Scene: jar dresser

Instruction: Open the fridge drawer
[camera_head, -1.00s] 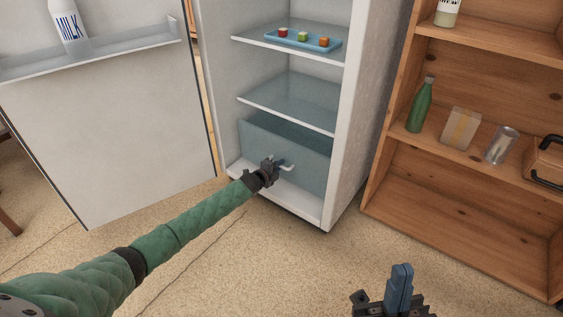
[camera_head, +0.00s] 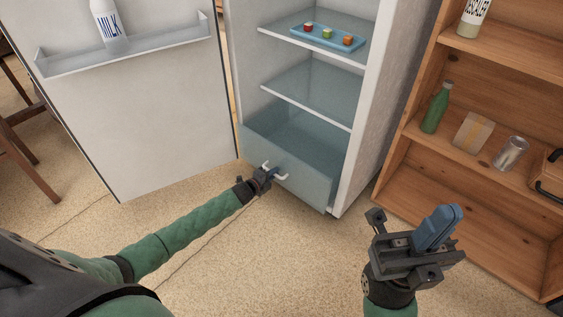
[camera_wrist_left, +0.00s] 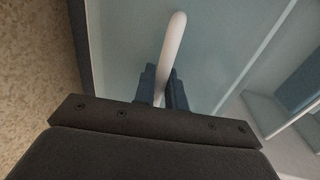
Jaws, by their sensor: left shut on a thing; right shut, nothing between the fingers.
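The fridge drawer (camera_head: 306,186) is a translucent blue-grey bin at the bottom of the open fridge. It is pulled partly out, with its front beyond the fridge's front edge. Its white handle (camera_head: 281,177) is on the drawer front. My left gripper (camera_head: 268,174) is shut on this handle; in the left wrist view the white handle (camera_wrist_left: 173,50) stands between the blue fingers. My right gripper (camera_head: 437,228) is shut and empty, raised above the floor in front of the wooden shelf.
The fridge door (camera_head: 140,120) stands open on the left with a milk bottle (camera_head: 108,25) in its rack. A blue tray (camera_head: 328,38) with small cubes is on the upper fridge shelf. A wooden shelf (camera_head: 480,140) with a bottle, box and jar stands at right. Floor before the drawer is clear.

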